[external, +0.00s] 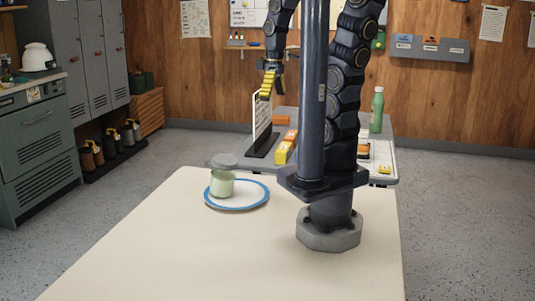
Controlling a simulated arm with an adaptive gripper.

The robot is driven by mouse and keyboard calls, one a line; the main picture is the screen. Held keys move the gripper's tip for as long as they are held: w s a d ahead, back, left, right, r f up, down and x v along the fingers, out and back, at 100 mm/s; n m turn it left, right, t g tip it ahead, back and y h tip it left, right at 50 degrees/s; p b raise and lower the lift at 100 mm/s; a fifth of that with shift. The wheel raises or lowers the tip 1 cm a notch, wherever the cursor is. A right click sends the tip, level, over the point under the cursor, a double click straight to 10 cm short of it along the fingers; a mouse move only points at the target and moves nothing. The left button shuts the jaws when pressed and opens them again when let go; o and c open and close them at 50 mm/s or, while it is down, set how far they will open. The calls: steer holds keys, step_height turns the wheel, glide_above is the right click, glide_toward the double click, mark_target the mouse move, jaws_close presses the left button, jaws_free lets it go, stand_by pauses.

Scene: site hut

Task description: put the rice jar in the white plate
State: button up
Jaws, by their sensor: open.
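The jar (222,184), pale green with a wide grey lid, stands upright on the left part of the white plate (248,196), inside its blue rim. From this view its base appears to rest on the plate. The plate lies on the cream table, left of my base. My gripper (267,88), with yellow fingers, hangs high above and beyond the plate, well apart from the jar. It is open and holds nothing that I can see.
The cream table (170,250) is clear in front and to the left. Behind it, a grey bench holds a white upright panel (262,115), yellow and orange boxes (285,148) and a green bottle (376,110). My column hides part of that bench.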

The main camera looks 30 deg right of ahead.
steer(key=s+d+r+m+g+h, duration=0.1)
steer(key=s+d+m, duration=0.3)
steer(key=s+m, duration=0.4)
steer(key=shift+s+r, duration=0.4)
steer(key=shift+r, duration=0.2)
